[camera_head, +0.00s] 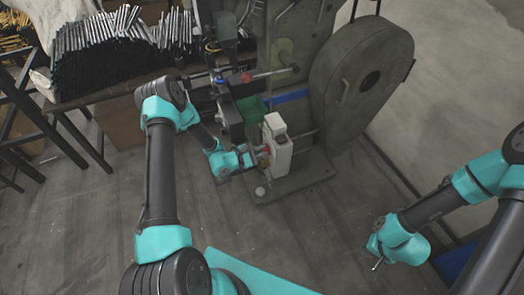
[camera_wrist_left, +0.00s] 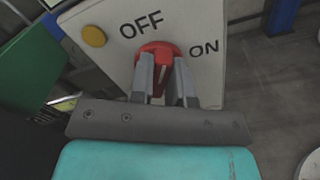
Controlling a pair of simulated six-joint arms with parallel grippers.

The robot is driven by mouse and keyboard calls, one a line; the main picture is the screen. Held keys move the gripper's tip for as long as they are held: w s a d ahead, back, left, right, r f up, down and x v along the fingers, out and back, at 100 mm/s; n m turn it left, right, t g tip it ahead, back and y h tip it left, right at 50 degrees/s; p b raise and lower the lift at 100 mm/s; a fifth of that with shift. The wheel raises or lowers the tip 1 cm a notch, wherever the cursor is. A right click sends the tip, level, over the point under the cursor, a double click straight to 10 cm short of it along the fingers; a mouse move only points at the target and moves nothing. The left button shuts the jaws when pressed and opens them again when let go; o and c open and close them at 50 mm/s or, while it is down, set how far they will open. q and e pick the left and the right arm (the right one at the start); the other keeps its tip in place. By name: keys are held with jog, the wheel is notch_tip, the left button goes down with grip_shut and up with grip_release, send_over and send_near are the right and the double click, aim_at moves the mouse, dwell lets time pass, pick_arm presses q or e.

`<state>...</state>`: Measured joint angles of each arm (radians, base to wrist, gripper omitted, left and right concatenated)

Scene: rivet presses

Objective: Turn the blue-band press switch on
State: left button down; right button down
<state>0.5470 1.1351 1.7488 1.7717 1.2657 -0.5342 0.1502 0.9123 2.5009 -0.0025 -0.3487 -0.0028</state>
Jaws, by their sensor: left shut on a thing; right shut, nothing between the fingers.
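The switch is a red rotary knob (camera_wrist_left: 160,50) on a pale switch box (camera_wrist_left: 100,25). OFF is printed above the knob and ON to its right. My left gripper (camera_wrist_left: 165,85) is shut on the red knob, its two fingers on either side of the grip. I cannot tell exactly which label the knob points to. In the head view the pale box (camera_head: 278,150) stands at the front of the press, with my left gripper (camera_head: 257,158) at its left side. My right gripper (camera_head: 377,266) is shut and empty, low over the floor at the right.
A round yellow button (camera_wrist_left: 94,36) sits left of OFF on the box. The press has a large grey wheel guard (camera_head: 365,75), a green bin (camera_head: 252,108) and a blue strip (camera_head: 292,96). A table with stacked dark rods (camera_head: 105,45) stands at the left. The front floor is clear.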

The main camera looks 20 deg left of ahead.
pick_arm(q)
jog(key=m, duration=0.6)
jog(key=shift+s+f, duration=0.1)
jog(key=m, duration=0.5)
jog(key=shift+f+m, duration=0.1)
jog(key=shift+m, duration=0.2)
jog(key=c, duration=1.1)
grip_release()
jog(key=v, duration=1.7)
jog(key=shift+s+a, duration=0.1)
jog(key=shift+s, duration=0.1)
